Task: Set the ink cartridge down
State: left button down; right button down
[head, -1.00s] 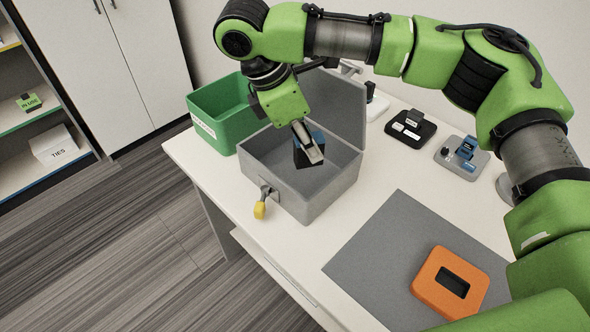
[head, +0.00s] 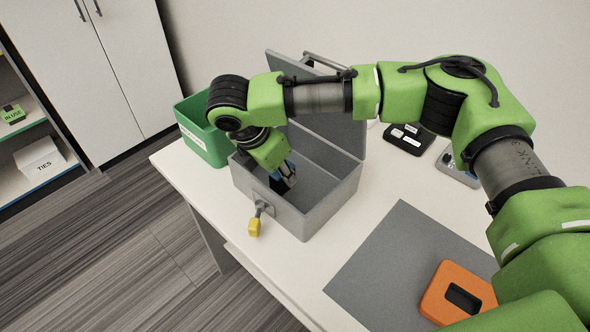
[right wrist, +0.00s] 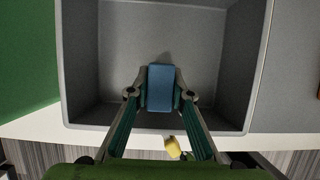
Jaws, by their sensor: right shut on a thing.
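The ink cartridge (right wrist: 160,88) is a small block with a blue top. In the right wrist view it sits between the two fingers of my right gripper (right wrist: 160,95), which is shut on it. In the head view my right gripper (head: 284,180) reaches down into the open grey box (head: 318,212), near its front left side, with a bit of the cartridge's blue showing. I cannot tell whether the cartridge touches the box floor. My left gripper is not in view.
The box's lid (head: 335,125) stands open at the back. A yellow-handled latch (head: 254,227) hangs on its front. A green bin (head: 205,150) stands behind left. A grey mat (head: 395,255) with an orange device (head: 455,292) lies to the right. Black (head: 408,138) and grey (head: 458,168) stands are behind.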

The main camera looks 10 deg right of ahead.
jog(key=shift+f, duration=0.6)
jog(key=w+d, duration=0.1)
jog(key=w+d+p, duration=0.1)
jog(key=d, duration=0.1)
jog(key=shift+w+d, duration=0.1)
jog(key=shift+d, duration=0.15)
jog(key=shift+f, duration=0.45)
jog(key=shift+a+f, duration=0.15)
jog(key=shift+f, duration=0.05)
jog(key=c, duration=1.8)
grip_release()
jog(key=shift+f, duration=0.1)
jog(key=v, duration=1.2)
